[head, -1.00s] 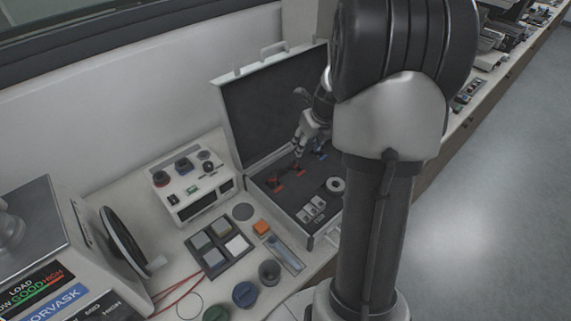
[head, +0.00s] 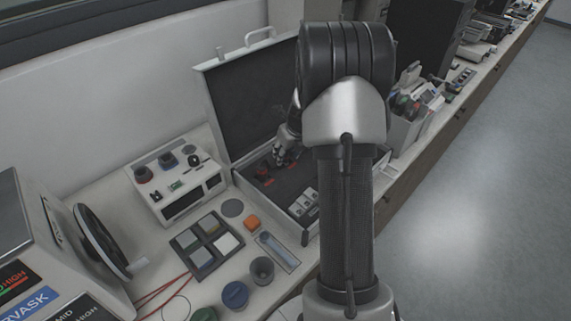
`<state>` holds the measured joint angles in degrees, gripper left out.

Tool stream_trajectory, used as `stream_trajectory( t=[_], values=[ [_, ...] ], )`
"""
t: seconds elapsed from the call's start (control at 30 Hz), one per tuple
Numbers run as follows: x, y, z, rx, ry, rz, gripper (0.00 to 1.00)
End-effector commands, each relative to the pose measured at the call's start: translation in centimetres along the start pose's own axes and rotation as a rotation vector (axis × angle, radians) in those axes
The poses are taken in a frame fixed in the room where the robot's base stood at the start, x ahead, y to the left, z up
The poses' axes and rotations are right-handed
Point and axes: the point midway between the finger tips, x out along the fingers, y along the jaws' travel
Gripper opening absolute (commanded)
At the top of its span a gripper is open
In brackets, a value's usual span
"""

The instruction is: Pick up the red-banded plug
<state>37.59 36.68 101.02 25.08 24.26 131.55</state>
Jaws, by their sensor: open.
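Small red pieces (head: 264,178) lie on the dark lining of the open case (head: 240,176). One of them may be the red-banded plug, but they are too small and partly covered for me to tell. My gripper (head: 283,160) is open, low inside the case, just above and right of these red pieces. Its fingers are small and dark in the head view, and I cannot tell whether they touch anything. My arm hides the right part of the case.
A white instrument box (head: 190,190) with red, blue and black knobs stands left of the case. A filled bin (head: 405,130) stands right of my arm.

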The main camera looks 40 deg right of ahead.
Motion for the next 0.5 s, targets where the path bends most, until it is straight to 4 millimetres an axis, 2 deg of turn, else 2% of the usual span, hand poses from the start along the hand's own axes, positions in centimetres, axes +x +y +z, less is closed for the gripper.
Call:
stream_trajectory(
  t=[0.07, 0.27, 0.5],
  values=[
    [0.58, -0.01, 0.05, 0.0, -0.002, -0.001, 0.41],
    [0.41, -0.02, 0.12, 0.0, -0.002, -0.001, 0.4],
    [0.41, -0.03, 0.1, 0.0, -0.002, -0.001, 0.24]
  ],
)
